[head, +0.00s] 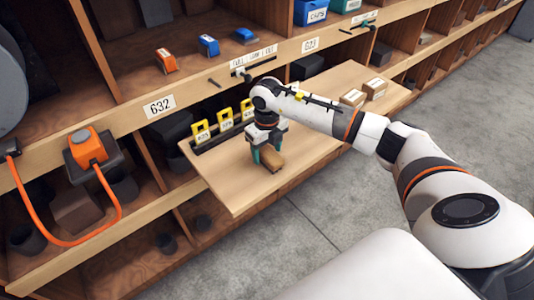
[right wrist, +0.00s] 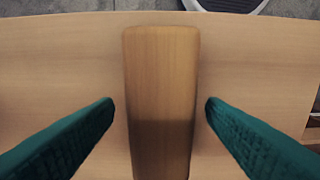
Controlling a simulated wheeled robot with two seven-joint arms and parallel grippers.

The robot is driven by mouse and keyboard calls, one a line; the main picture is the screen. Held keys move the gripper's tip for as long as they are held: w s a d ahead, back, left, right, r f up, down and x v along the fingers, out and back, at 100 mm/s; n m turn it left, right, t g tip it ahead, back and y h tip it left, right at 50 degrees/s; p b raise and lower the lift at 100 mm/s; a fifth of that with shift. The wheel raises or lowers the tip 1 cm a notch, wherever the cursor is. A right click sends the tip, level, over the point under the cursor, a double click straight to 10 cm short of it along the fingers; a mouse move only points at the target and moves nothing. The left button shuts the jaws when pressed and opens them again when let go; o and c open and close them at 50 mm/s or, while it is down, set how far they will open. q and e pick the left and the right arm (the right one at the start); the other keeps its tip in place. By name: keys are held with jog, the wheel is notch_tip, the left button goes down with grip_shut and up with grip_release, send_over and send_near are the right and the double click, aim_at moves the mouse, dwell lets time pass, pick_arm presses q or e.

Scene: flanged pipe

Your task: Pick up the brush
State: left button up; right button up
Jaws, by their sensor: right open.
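The brush, with a wooden block-shaped body (head: 271,160), lies on the pull-out wooden board (head: 232,190). My right gripper (head: 267,157) is above and around it in the head view. In the right wrist view the brush's wooden top (right wrist: 161,90) runs up the middle between the two green fingers of my right gripper (right wrist: 160,108). The fingers are open, one on each side, with a gap to the wood on both sides. The bristles are not visible. My left gripper is not in view.
A row of yellow-tagged items (head: 224,118) stands along the board's back left. Two small cartons (head: 353,97) sit at its far right. Shelf compartments lie behind, and an orange device with a cable (head: 87,147) is at the left. The board's front is clear.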

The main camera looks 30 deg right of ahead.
aim_at(265, 154)
jog(key=shift+f, duration=0.45)
jog(key=shift+c, duration=0.4)
jog(key=c, duration=1.1)
notch_tip(265, 154, up, 10)
jog(key=shift+a+r+b, duration=0.1)
jog(key=shift+b, duration=0.65)
jog(key=shift+s+a+n, duration=0.3)
jog(key=shift+a+n, duration=0.2)
jog(key=shift+n, duration=0.7)
jog(key=s+a+f+n, duration=0.1)
jog(key=s+a+n, duration=0.5)
jog(key=n, duration=1)
jog(key=s+a+n, duration=0.6)
jog(key=s+n, duration=0.2)
jog(key=n, duration=0.8)
jog(key=shift+s+a+f+n, duration=0.15)
jog(key=shift+f+n, duration=0.15)
jog(key=shift+f, duration=0.05)
